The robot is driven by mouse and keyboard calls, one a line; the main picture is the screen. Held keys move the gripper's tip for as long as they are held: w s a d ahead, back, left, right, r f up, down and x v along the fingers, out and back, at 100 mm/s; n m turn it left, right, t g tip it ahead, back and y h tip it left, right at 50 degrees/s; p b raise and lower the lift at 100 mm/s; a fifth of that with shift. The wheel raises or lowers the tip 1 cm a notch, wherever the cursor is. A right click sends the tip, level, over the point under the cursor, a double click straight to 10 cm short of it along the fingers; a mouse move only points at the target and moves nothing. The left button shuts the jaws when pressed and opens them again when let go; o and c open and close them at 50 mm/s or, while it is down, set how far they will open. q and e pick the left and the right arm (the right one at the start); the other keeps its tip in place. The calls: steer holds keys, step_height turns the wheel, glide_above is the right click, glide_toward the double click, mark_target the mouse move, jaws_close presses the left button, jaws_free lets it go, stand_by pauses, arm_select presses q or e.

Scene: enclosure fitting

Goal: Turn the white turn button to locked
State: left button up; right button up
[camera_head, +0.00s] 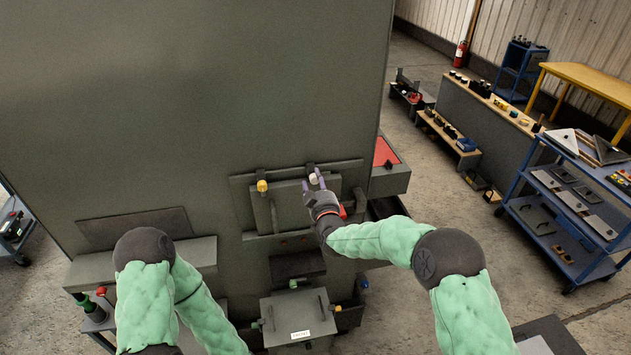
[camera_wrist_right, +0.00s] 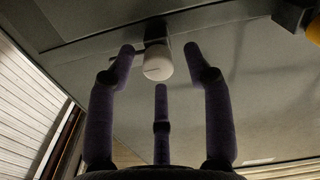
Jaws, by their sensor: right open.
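The white turn button (camera_head: 313,178) is on the upper right of a small panel (camera_head: 290,205) on the big grey cabinet. In the right wrist view it is a short white cylinder (camera_wrist_right: 158,63) with a thin dark line across its face. My right gripper (camera_head: 314,183) is at the button, its purple fingers open. In the wrist view two fingers stand to either side of the button and a third is below, with gaps showing. A yellow turn button (camera_head: 262,186) is at the panel's upper left. My left gripper is not visible; only its green arm shows.
A red-topped box (camera_head: 385,152) juts out at the cabinet's right. A grey box with a white label (camera_head: 300,334) sits below the panel. A ledge (camera_head: 205,255) projects at the left. Blue carts (camera_head: 575,200) and benches stand at the right, with open floor between.

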steer(key=shift+w, duration=0.15)
jaws_close()
steer(key=shift+r, duration=0.1)
